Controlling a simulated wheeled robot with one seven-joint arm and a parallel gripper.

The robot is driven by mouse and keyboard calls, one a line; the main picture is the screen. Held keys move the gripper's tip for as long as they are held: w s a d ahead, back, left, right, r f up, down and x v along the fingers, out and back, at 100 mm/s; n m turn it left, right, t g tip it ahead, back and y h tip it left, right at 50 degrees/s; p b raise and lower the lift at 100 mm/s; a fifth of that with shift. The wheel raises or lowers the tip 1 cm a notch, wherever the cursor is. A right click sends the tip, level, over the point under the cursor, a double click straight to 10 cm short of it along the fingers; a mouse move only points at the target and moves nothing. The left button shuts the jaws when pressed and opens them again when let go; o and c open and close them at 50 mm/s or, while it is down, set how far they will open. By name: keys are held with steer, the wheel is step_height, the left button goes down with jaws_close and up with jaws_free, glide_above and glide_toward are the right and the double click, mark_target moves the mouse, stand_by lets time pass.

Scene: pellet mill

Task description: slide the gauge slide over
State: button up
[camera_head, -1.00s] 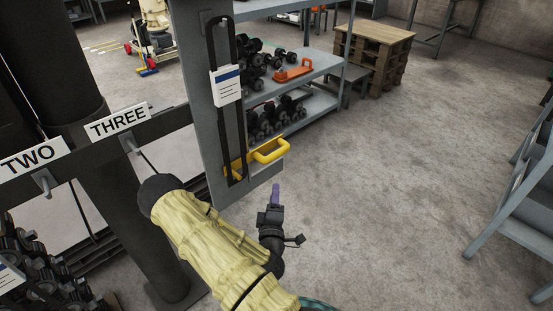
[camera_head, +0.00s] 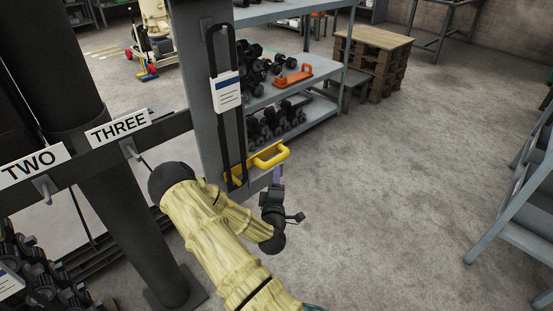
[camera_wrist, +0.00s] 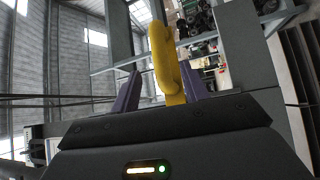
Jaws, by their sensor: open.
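The gauge slide is a yellow piece with a looped handle (camera_head: 271,156), low on a black slotted track (camera_head: 224,112) on an upright grey panel. My gripper (camera_head: 278,170) has purple fingers that point up, just below the handle's right end in the head view. In the wrist view the yellow handle (camera_wrist: 164,58) stands between the two spread fingers of my gripper (camera_wrist: 160,74). The jaws are open. I cannot tell whether the fingers touch the handle.
A white tag (camera_head: 227,92) hangs on the panel. Shelves (camera_head: 315,118) with dumbbells and an orange handled item stand behind. Signs TWO (camera_head: 30,170) and THREE (camera_head: 118,128) are on a dark rail at left. The floor to the right is clear, up to a grey frame (camera_head: 515,205).

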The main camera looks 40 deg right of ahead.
mark_target(276, 164)
steer(key=x, duration=0.8)
steer(key=shift+w+d+p, duration=0.2)
steer(key=shift+w+p, duration=0.05)
steer(key=shift+p, duration=0.1)
jaws_close()
